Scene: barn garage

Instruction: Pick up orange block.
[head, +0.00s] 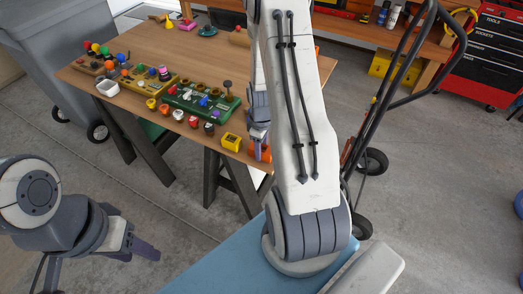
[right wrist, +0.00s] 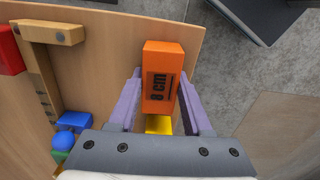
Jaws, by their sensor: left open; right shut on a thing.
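The orange block (right wrist: 162,75), marked "8 cm", is between the two purple fingers of my right gripper (right wrist: 163,100) in the right wrist view. The gripper is shut on it. In the head view, the orange block (head: 260,153) shows near the table's front right edge, partly hidden behind my right arm. Whether it touches the wooden table (head: 150,55) cannot be told. My left gripper (head: 138,249) is open and empty, off to the lower left, above the floor and away from the table.
A yellow block (head: 231,142) is beside my right gripper. Several coloured pieces and a green board (head: 203,106) cover the table's front. A grey bin (head: 60,50) stands at the left, a hand truck (head: 405,65) at the right. A red tool chest (head: 487,55) is farther back.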

